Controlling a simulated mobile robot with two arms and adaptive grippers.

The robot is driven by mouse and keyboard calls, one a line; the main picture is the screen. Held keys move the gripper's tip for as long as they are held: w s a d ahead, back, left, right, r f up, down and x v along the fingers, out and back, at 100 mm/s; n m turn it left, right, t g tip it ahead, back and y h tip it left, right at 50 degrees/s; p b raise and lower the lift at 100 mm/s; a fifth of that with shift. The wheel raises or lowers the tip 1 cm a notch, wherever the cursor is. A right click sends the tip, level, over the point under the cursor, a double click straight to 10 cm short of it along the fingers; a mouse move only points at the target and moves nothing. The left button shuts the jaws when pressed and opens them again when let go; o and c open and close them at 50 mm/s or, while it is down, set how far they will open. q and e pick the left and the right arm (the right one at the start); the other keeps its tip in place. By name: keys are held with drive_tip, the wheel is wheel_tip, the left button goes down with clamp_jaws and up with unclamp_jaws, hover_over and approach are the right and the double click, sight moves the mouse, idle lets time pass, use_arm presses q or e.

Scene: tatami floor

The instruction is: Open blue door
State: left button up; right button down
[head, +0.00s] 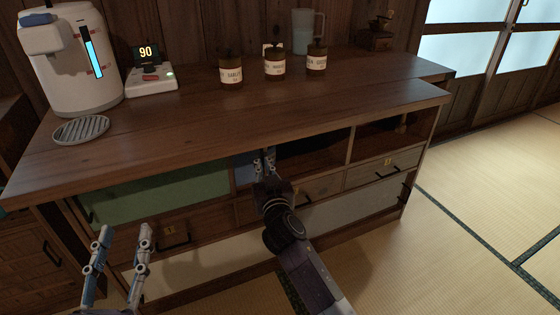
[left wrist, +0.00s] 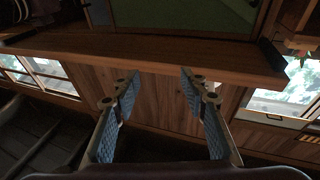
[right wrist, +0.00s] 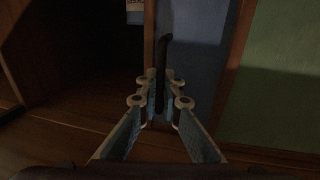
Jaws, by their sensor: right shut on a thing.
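The blue door (head: 243,172) shows as a narrow blue panel in the cabinet front, between the green door (head: 150,198) and a dark open compartment (head: 305,160). In the right wrist view the blue door (right wrist: 200,55) carries a dark upright handle (right wrist: 165,55) near its edge by the opening. My right gripper (head: 264,162) is at the blue door; in its wrist view, its fingers (right wrist: 160,88) are shut on the handle. My left gripper (head: 120,240) is open and empty, in front of the cabinet's lower left; its spread fingers also show in the left wrist view (left wrist: 158,85).
The wooden counter top (head: 250,110) overhangs the doors. On it are a white dispenser (head: 75,55), a scale (head: 150,80), a round grate (head: 82,130), labelled jars (head: 274,62) and a pitcher (head: 303,32). Drawers (head: 382,169) sit below. Tatami floor (head: 470,190) is clear at right.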

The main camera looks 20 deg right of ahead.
drive_tip(key=a, duration=0.2)
drive_tip(key=shift+s+a+f+b, duration=0.1)
drive_tip(key=shift+a+f+b, duration=0.05)
drive_tip(key=shift+a+b, duration=0.25)
use_arm(q)
wheel_tip(320, 180, up, 6)
drive_tip(key=s+t+h, duration=0.1)
drive_tip(key=s+t, duration=0.1)
drive_tip(key=t, duration=0.1)
drive_tip(key=shift+s, duration=0.15)
use_arm(e)
drive_tip(key=shift+a, duration=0.45)
use_arm(q)
drive_tip(key=shift+d, duration=0.1)
use_arm(e)
drive_tip(key=c, duration=2.1)
unclamp_jaws()
drive_tip(key=shift+s, duration=0.15)
approach(247, 154)
drive_tip(key=shift+s+a, duration=0.1)
drive_tip(key=shift+s, duration=1.5)
